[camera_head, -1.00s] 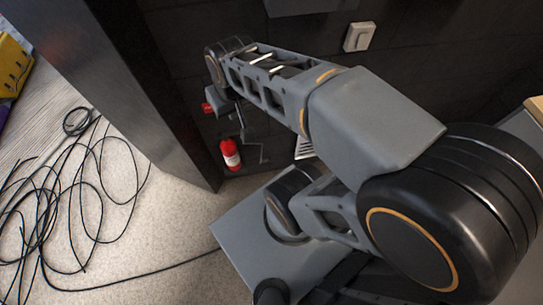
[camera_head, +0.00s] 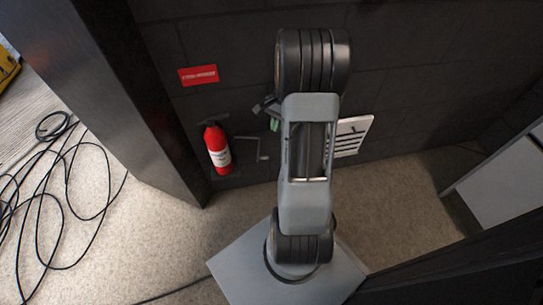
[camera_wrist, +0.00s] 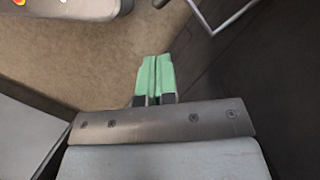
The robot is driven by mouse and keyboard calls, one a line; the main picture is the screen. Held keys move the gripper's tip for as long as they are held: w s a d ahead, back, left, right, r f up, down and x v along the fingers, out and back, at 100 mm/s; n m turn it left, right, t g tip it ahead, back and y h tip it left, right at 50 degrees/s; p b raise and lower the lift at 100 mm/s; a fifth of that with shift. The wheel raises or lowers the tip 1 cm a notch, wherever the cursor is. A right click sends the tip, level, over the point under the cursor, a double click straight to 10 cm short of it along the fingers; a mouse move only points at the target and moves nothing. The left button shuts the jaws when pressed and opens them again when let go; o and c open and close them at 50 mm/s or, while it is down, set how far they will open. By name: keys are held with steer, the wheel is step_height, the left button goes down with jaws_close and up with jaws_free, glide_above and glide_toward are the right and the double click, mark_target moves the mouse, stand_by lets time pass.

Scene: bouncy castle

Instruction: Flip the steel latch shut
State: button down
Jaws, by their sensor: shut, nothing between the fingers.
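No part that I can clearly make out as the steel latch shows. A thin bent grey metal bar (camera_head: 262,149) is on the dark wall, just right of the red fire extinguisher. A similar metal bar (camera_wrist: 222,16) shows at the top of the wrist view, above and right of my fingertips and apart from them. My gripper (camera_wrist: 154,78) has green fingertips pressed together with nothing between them. In the head view my gripper (camera_head: 273,123) is mostly hidden behind my arm, near the wall.
A red fire extinguisher (camera_head: 217,149) stands by the wall below a red sign (camera_head: 198,75). A white slotted panel (camera_head: 349,136) is right of my arm. A dark pillar (camera_head: 125,95) is at left. Black cables (camera_head: 62,205) lie on the floor. A grey cabinet (camera_head: 505,190) stands at right.

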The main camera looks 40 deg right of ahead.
steer(key=shift+d+f, duration=0.1)
steer(key=shift+f, duration=0.15)
steer(key=w+b+x, duration=0.1)
steer(key=b+x, duration=0.3)
steer(key=x, duration=0.6)
steer(key=shift+s+b, duration=0.3)
steer(key=shift+s, duration=0.2)
